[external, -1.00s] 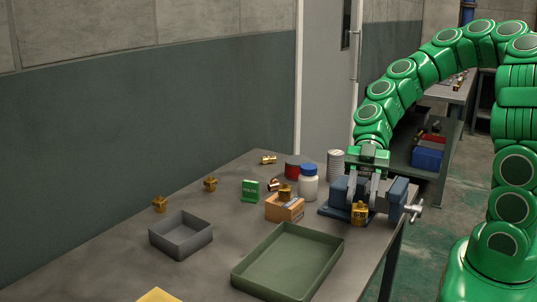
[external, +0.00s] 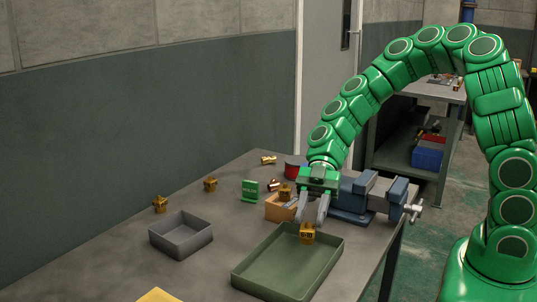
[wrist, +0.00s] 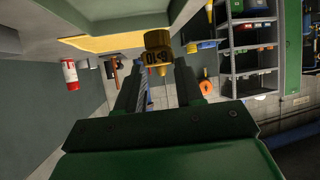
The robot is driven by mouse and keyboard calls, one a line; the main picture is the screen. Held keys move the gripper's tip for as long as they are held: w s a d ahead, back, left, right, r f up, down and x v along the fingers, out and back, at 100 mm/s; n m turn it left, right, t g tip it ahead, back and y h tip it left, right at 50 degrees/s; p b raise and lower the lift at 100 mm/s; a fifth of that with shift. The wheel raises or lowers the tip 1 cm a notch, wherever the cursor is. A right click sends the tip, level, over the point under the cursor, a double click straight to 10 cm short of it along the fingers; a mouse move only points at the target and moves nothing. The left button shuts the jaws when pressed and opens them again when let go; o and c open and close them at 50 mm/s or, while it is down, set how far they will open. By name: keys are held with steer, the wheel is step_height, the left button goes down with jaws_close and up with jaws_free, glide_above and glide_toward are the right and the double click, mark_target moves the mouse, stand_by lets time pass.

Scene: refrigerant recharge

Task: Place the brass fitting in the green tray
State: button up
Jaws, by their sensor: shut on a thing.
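My gripper (external: 309,221) is shut on a brass fitting (external: 307,234) and holds it at the far right part of the green tray (external: 285,268). The fitting appears to be above the tray floor; its exact height is hard to tell. In the wrist view, the fitting (wrist: 158,56) shows dark lettering and sits between the fingertips. The tray's visible floor is empty. Other brass fittings stand on the table at the left (external: 160,204) and farther back (external: 210,184). Another brass fitting (external: 285,191) is on an orange box, partly behind my gripper.
A grey tray (external: 181,236) stands left of the green tray. A blue vise (external: 368,196) is to the right, near the table edge. A small green box (external: 250,190), a red can (external: 293,168) and loose brass pieces (external: 268,160) stand farther back. The front left table is mostly clear.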

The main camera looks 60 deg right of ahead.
steer(key=shift+w+a+f, duration=0.2)
steer(key=shift+w+f, duration=0.3)
steer(key=shift+f, duration=0.15)
steer(key=shift+w+a+f, duration=0.2)
steer(key=shift+w+f, duration=0.25)
steer(key=shift+f, duration=0.2)
steer(key=shift+w+a+f, duration=0.2)
steer(key=shift+w+f, duration=0.3)
steer(key=shift+f, duration=0.15)
steer(key=shift+w+f, duration=0.15)
steer(key=shift+f, duration=1.5)
steer(key=shift+f, duration=0.1)
steer(key=o, duration=1.1)
steer(key=shift+o, duration=0.2)
steer(key=v, duration=1.2)
